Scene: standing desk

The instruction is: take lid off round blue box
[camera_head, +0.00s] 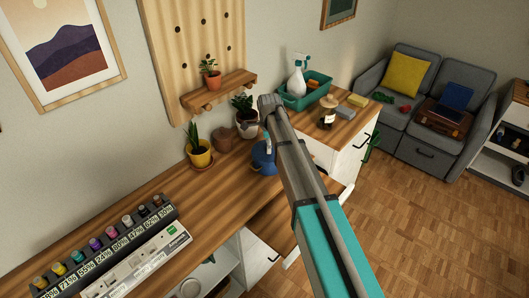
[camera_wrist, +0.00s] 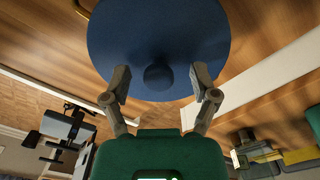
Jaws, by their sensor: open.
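The round blue box (camera_head: 262,159) stands on the wooden desk, partly hidden behind my arm in the head view. In the wrist view its round blue lid (camera_wrist: 155,30) fills the upper middle, with a small round blue knob (camera_wrist: 158,77) on it. My gripper (camera_wrist: 159,80) is open, one finger on each side of the knob, with a visible gap on both sides. The lid hides the box's body in the wrist view. I cannot tell the fingers' exact height relative to the knob. My gripper is not clearly visible in the head view.
A teal bin (camera_head: 306,92) and a jar (camera_head: 328,112) stand on the cabinet to the right.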

